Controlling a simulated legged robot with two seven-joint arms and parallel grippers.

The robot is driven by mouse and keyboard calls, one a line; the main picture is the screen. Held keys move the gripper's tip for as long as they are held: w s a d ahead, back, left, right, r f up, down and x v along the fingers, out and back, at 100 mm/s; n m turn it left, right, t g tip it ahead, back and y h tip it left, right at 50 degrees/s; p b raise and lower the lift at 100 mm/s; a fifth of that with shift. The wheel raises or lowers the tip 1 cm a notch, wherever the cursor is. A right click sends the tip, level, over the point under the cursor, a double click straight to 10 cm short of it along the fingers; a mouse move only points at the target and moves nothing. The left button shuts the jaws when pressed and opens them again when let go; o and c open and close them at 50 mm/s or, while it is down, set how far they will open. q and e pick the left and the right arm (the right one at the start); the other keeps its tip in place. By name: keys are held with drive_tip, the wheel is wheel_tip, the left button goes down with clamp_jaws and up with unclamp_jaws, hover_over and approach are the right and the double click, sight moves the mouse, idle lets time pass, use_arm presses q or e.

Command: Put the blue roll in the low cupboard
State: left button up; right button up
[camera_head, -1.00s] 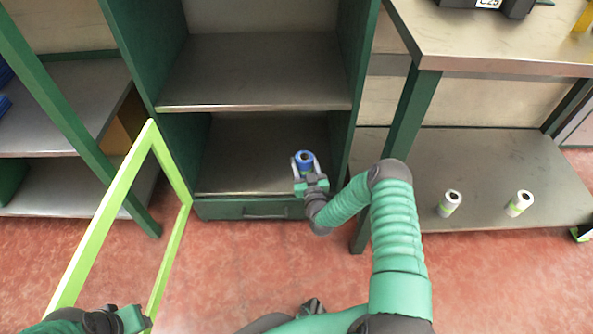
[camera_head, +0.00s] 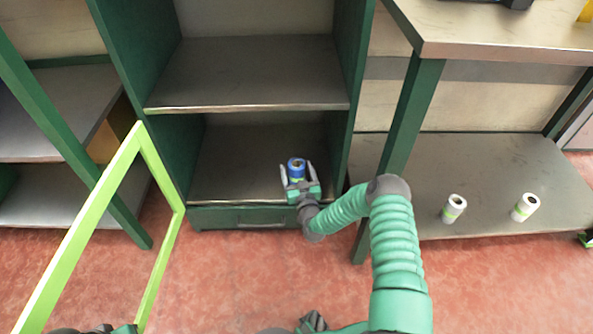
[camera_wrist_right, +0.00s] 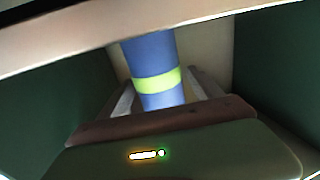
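The blue roll (camera_head: 296,168) stands upright in the low compartment of the green cupboard (camera_head: 333,150), near the front of the bottom shelf (camera_head: 235,175). In the right wrist view the blue roll (camera_wrist_right: 150,60) shows a yellow-green band. My right gripper (camera_head: 297,170) reaches in from the front with one finger on each side of the roll. The fingers look open, with narrow gaps beside the roll in the wrist view. Whether the roll's base rests on the shelf is hidden by the gripper. Only a sliver of my left gripper (camera_head: 122,329) shows at the bottom left edge.
The middle shelf (camera_head: 250,75) lies above the low compartment, and a drawer (camera_head: 255,217) below it. A lime-green door frame (camera_head: 70,235) stands open at the left. Two white rolls (camera_head: 454,208) (camera_head: 525,207) stand on the right table's lower shelf (camera_head: 480,170).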

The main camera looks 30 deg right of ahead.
drive_tip(key=shift+s+a+r+p, duration=0.1)
drive_tip(key=shift+s+r+p, duration=0.15)
drive_tip(key=shift+p, duration=0.2)
drive_tip(key=p+v, duration=0.7)
drive_tip(key=v, duration=0.4)
drive_tip(key=w+a+r+n+g+y, duration=0.3)
drive_tip(key=w+a+r+n+y, duration=0.1)
drive_tip(key=w+a+y, duration=0.15)
drive_tip(key=s+a+r+n+g, duration=0.1)
drive_tip(key=s+a+r+g, duration=0.2)
drive_tip(key=a+r+g, duration=0.15)
drive_tip(key=s+a+r+g, duration=0.2)
drive_tip(key=s+r, duration=0.1)
drive_tip(key=s, duration=0.4)
drive_tip(key=s+a+r+g, duration=0.2)
drive_tip(key=s+r, duration=0.2)
drive_tip(key=s, duration=0.4)
drive_tip(key=s+a+r+m+g, duration=0.1)
drive_tip(key=s+a+r+g, duration=0.2)
drive_tip(key=s, duration=0.4)
drive_tip(key=shift+s+r+y, duration=0.3)
drive_tip(key=shift+r+y, duration=0.05)
